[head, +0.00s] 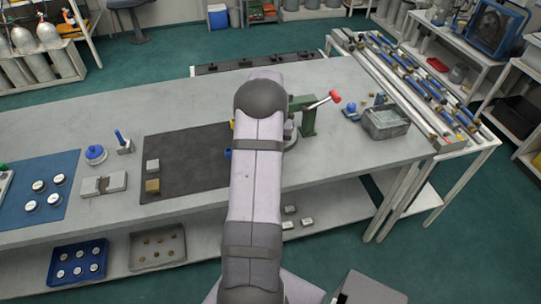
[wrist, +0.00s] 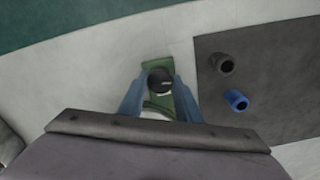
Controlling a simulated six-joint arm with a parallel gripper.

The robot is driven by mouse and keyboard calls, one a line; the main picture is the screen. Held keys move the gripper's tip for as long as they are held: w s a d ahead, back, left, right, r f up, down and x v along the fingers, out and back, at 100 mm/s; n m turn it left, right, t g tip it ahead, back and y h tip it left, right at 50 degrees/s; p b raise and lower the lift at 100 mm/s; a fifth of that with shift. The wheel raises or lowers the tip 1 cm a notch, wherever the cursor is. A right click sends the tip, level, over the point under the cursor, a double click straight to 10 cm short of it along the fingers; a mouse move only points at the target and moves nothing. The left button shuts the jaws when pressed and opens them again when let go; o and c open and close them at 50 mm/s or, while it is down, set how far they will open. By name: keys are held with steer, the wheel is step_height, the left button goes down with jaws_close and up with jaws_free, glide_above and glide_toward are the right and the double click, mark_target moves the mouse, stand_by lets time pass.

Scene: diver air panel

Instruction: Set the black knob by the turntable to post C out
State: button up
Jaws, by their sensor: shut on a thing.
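In the wrist view a round black knob (wrist: 160,80) with a pale mark on its top sits over a green base (wrist: 157,63). My gripper (wrist: 159,88) has its two blue fingers on either side of the knob, shut on it. A pale curved rim shows just below the knob, partly hidden by the fingers. In the head view my arm hides the knob and the fingers. I cannot make out a turntable or the lettering of post C.
A dark mat (wrist: 290,60) lies to the right in the wrist view, with a black cylinder (wrist: 221,62) and a blue cylinder (wrist: 236,100) on it. In the head view a green stand (head: 308,118) with a red-tipped lever (head: 334,97) and a grey bin (head: 386,124) stand right of my arm.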

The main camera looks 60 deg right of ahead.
steer(key=shift+r+n, duration=0.1)
steer(key=shift+n, duration=0.7)
steer(key=shift+d, duration=0.1)
steer(key=o, duration=1.1)
steer(key=shift+c, duration=0.2)
steer(key=shift+r+b, duration=1.15)
steer(key=shift+r, duration=2.5)
